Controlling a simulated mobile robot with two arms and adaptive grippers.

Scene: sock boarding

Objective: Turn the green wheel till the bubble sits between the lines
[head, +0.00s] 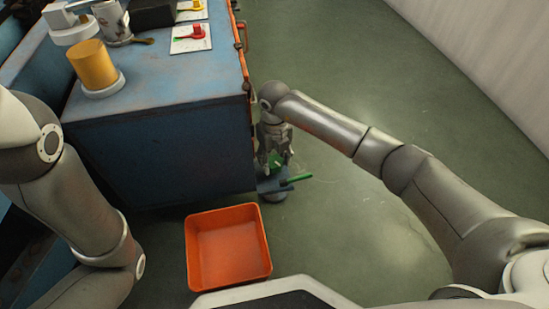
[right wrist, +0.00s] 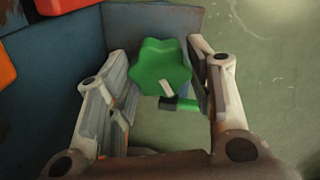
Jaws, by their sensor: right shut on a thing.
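The green wheel (right wrist: 160,62) has a lobed rim and a pale mark. It sits between the two fingers of my right gripper (right wrist: 161,78) in the right wrist view, and the gripper is shut on it. In the head view, my right gripper (head: 278,160) reaches down beside the bench's corner and mostly hides the wheel. A short green tube (head: 298,178) sticks out to the right just below the gripper. It also shows in the right wrist view (right wrist: 184,104), with a dark end. I cannot make out a bubble or lines. My left gripper is out of view.
A blue bench (head: 165,135) stands close left of the gripper. It bears a yellow cylinder (head: 92,62) on a white base and a white card (head: 191,38) with a red part. An orange bin (head: 228,282) is on the floor. The green floor on the right is clear.

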